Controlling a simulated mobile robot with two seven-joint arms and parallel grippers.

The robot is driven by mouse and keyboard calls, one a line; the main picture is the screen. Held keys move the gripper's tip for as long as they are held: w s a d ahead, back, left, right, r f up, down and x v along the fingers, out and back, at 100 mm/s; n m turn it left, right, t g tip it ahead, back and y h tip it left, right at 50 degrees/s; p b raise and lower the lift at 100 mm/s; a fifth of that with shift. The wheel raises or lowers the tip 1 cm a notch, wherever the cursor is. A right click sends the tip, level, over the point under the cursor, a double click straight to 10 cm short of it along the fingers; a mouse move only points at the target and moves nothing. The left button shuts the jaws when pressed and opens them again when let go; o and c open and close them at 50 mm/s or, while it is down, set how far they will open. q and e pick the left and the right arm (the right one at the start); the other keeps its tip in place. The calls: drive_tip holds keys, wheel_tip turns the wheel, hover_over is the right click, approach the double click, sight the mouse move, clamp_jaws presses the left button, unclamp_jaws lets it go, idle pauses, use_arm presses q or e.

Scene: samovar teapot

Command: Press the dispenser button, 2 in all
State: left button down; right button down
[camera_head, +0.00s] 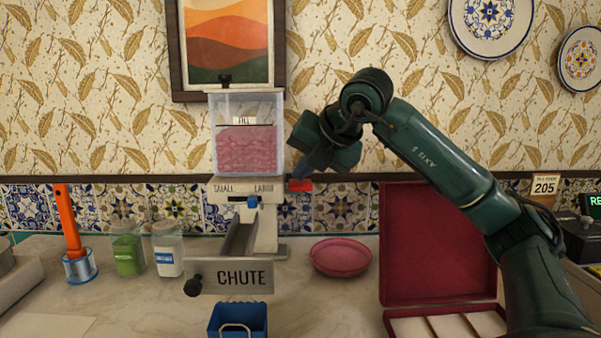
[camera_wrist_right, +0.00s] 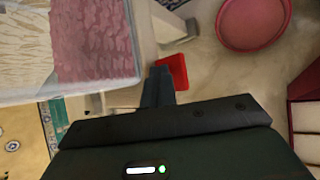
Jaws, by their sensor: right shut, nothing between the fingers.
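The dispenser (camera_head: 247,135) has a clear hopper of pink contents marked FILL and a metal chute labelled CHUTE. Its red button (camera_head: 300,185) sticks out on the right side under the hopper, and it also shows in the right wrist view (camera_wrist_right: 176,70). My right gripper (camera_head: 306,171) is shut and empty, with its tips just above the button. In the right wrist view the closed fingers (camera_wrist_right: 158,82) overlap the button's left edge. I cannot tell whether they touch it. My left gripper is not in view.
A blue container (camera_head: 238,318) stands below the chute. A pink dish (camera_head: 340,257) lies to the right, and an open red case (camera_head: 438,250) stands beyond it. Two jars (camera_head: 128,250) and an orange-handled scoop (camera_head: 78,262) stand at the left. Bare counter lies around the dish.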

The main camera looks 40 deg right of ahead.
sight(304, 184)
drive_tip(key=shift+r+p, duration=0.9)
drive_tip(key=shift+r, duration=0.3)
wheel_tip(304, 184, up, 5)
drive_tip(key=p, duration=0.4)
drive_tip(key=shift+p, duration=0.3)
idle(1.7)
